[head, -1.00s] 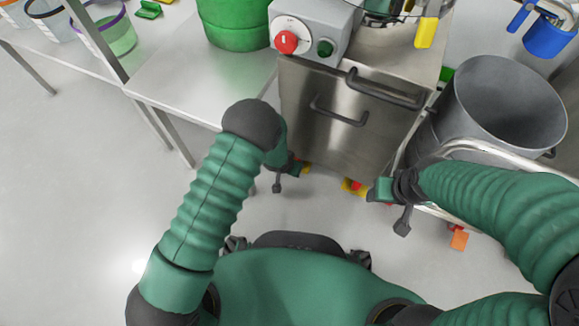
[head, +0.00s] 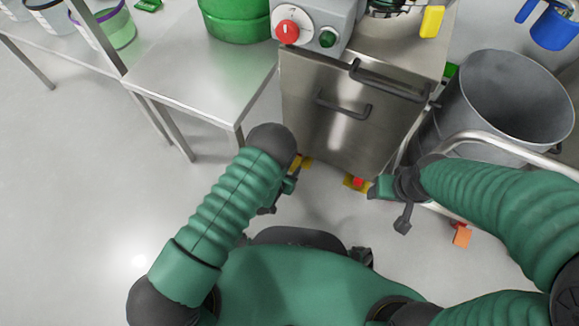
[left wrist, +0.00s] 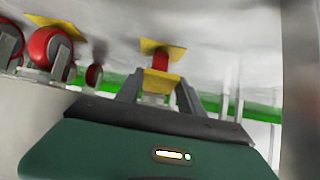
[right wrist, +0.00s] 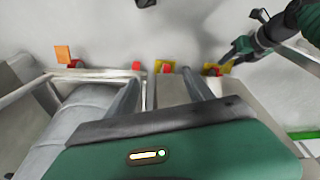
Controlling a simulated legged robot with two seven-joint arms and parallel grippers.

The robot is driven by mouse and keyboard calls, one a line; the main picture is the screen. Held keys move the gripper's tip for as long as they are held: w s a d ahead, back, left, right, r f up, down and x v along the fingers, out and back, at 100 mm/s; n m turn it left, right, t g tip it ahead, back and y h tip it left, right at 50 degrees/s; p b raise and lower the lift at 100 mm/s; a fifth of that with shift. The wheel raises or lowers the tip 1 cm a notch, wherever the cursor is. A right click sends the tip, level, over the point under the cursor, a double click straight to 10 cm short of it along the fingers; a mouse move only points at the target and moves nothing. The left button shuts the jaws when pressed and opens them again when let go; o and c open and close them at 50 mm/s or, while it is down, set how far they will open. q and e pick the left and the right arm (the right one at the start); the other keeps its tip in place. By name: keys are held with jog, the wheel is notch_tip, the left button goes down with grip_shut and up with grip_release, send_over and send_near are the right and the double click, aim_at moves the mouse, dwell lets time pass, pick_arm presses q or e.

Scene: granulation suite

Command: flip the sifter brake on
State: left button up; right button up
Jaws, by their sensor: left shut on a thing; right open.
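The sifter appears to be the steel cabinet (head: 325,140) with a grey control box on top. Low at its front are casters with red wheels and yellow pedals; one yellow pedal (head: 303,162) shows at the left and another caster (head: 355,183) at the right. My left gripper (head: 285,192) is low by the left caster, mostly hidden by my arm. In the left wrist view its fingers are closed around a yellow brake pedal (left wrist: 160,80) beside a red wheel (left wrist: 160,62). My right gripper (right wrist: 160,88) is open and empty, near the right front caster (right wrist: 165,67).
A grey bin (head: 512,95) on a railed cart stands at the right. A steel table (head: 185,75) with a green drum (head: 235,22) is at the left. Red emergency and green buttons are on the control box (head: 312,25). The floor at left is clear.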

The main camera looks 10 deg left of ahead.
pick_arm(q)
jog(key=shift+f+t, duration=0.35)
jog(key=shift+t, duration=0.05)
jog(key=o, duration=1.4)
jog(key=shift+c, duration=0.2)
jog(key=p+v, duration=1)
jog(key=v, duration=0.7)
jog(key=shift+a+f, duration=0.2)
jog(key=shift+f, duration=0.1)
